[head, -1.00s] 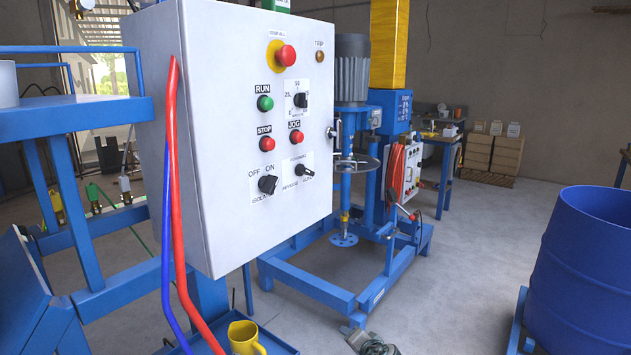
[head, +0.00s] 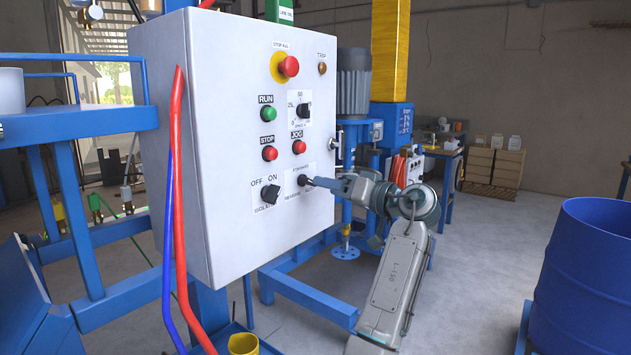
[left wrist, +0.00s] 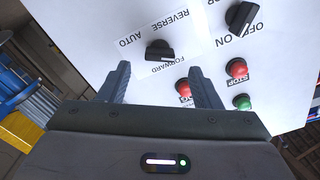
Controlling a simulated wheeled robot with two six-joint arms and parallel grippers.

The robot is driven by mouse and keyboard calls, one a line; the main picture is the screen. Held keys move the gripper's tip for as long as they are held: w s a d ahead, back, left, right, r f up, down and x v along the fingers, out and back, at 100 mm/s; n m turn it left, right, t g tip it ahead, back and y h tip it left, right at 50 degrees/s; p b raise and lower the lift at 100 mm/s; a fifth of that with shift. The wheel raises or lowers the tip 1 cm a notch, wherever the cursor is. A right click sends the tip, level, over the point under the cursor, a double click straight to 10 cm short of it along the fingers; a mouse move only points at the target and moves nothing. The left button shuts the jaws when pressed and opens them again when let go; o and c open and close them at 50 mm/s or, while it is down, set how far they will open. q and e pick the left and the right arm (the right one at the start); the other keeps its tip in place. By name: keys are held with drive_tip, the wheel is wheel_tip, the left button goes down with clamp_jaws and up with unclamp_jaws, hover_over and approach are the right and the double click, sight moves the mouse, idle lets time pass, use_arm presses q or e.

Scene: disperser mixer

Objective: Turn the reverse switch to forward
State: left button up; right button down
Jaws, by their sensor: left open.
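The reverse switch (head: 303,180) is a black rotary knob on a white label at the lower right of the grey control panel (head: 215,160). In the left wrist view the knob (left wrist: 160,52) has FORWARD, REVERSE and AUTO printed around it; which word it points to is hard to tell. My left gripper (head: 316,182) is in front of the switch, its fingertips close to the knob. In the left wrist view my left gripper (left wrist: 160,78) is open, with the knob seen in line with the gap between its fingers. Contact cannot be told. My right gripper is not in view.
The black isolator knob (head: 270,193) is left of the switch. The red JOG button (head: 299,147) and STOP button (head: 269,153) are above. Red and blue cables (head: 177,200) hang at the panel's left edge. A blue drum (head: 580,270) stands at the right.

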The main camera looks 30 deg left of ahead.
sight(307, 181)
use_arm(q)
drive_tip(key=a+p, duration=0.1)
drive_tip(key=a, duration=0.4)
drive_tip(key=shift+w+a, duration=0.1)
drive_tip(key=shift+w, duration=0.1)
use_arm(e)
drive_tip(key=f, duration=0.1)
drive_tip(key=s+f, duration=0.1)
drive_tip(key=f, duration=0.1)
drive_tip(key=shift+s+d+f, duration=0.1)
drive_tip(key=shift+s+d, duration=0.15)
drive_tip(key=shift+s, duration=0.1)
use_arm(q)
drive_tip(key=c, duration=1)
